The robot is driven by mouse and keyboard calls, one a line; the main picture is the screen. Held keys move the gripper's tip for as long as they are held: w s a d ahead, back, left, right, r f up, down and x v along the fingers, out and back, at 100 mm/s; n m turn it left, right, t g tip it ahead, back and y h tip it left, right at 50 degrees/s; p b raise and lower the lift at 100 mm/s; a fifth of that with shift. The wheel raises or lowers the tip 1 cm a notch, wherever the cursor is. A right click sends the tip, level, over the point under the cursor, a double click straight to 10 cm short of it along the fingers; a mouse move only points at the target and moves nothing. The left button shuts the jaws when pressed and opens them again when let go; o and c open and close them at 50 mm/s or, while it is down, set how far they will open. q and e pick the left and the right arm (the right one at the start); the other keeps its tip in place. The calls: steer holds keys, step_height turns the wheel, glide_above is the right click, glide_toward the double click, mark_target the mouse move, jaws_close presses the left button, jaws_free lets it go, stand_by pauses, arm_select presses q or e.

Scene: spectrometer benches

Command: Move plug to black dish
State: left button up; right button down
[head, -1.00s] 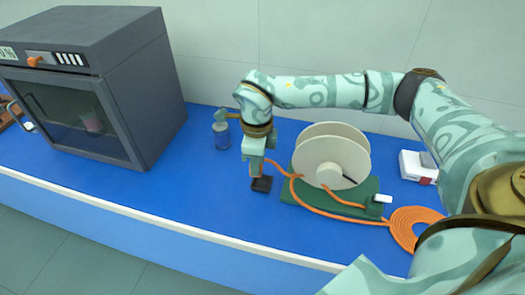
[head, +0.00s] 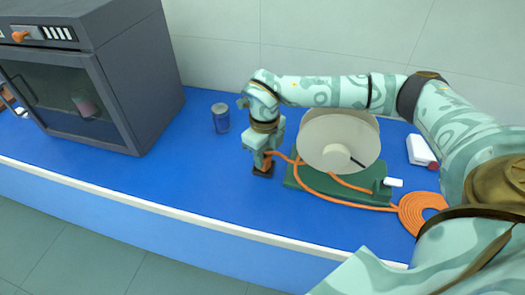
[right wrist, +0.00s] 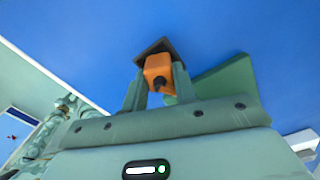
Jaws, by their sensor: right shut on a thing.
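In the head view the plug (head: 267,160) is mostly hidden by the gripper. An orange cord (head: 310,187) runs from it to the right. My left gripper is not in view.
A cream reel (head: 335,145) on a green base (head: 300,182) stands just right of the gripper. A coiled orange cord (head: 412,211) lies farther right. The front left bench is clear.

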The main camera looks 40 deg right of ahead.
stand_by(0.7)
steer(key=shift+r+p, duration=0.1)
steer(key=shift+p, duration=0.2)
steer(key=shift+p, duration=0.4)
stand_by(0.7)
steer(key=shift+r+p, duration=0.75)
steer(key=shift+p, duration=0.05)
steer(key=shift+p, duration=0.3)
stand_by(0.4)
steer(key=shift+f+b, duration=0.35)
steer(key=shift+f, duration=0.55)
